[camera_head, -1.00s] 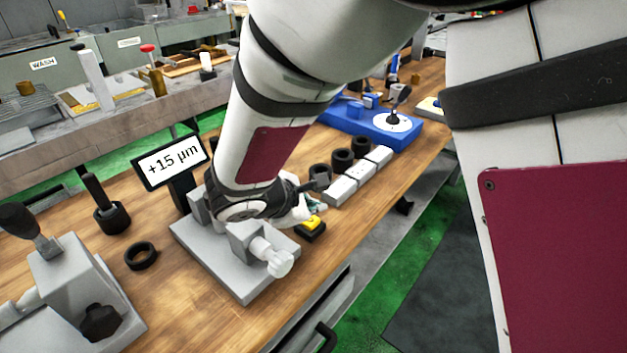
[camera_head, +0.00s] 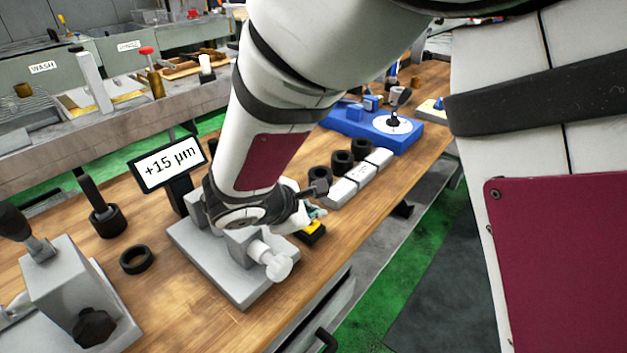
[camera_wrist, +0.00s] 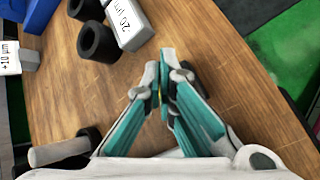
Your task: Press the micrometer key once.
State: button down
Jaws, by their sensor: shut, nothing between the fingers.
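The micrometer key (camera_head: 315,229) is a yellow cap on a black base, at the right edge of the grey gauge stand (camera_head: 212,270). My gripper (camera_head: 318,212) is mostly hidden behind my wrist in the head view; its teal finger shows just above the key and partly covers it. I cannot tell whether they touch. In the wrist view, my gripper (camera_wrist: 165,75) has its fingertips together with nothing between them. The key is not clearly seen there. The display (camera_head: 170,163) behind the stand reads +15 µm.
Black rings (camera_head: 343,161) and pale labelled blocks (camera_head: 360,174) stand beyond the key; a block (camera_wrist: 125,22) also shows in the wrist view. A loose ring (camera_head: 137,259) and a grey lever fixture (camera_head: 70,290) are at left. A blue stand (camera_head: 365,128) is at the back.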

jog(key=shift+f+b, duration=0.5)
dwell(0.4)
jog(key=shift+r, duration=0.1)
jog(key=shift+r+p, duration=0.65)
jog(key=shift+r, duration=0.25)
jog(key=shift+r+p, duration=1.8)
jog(key=shift+r, duration=0.7)
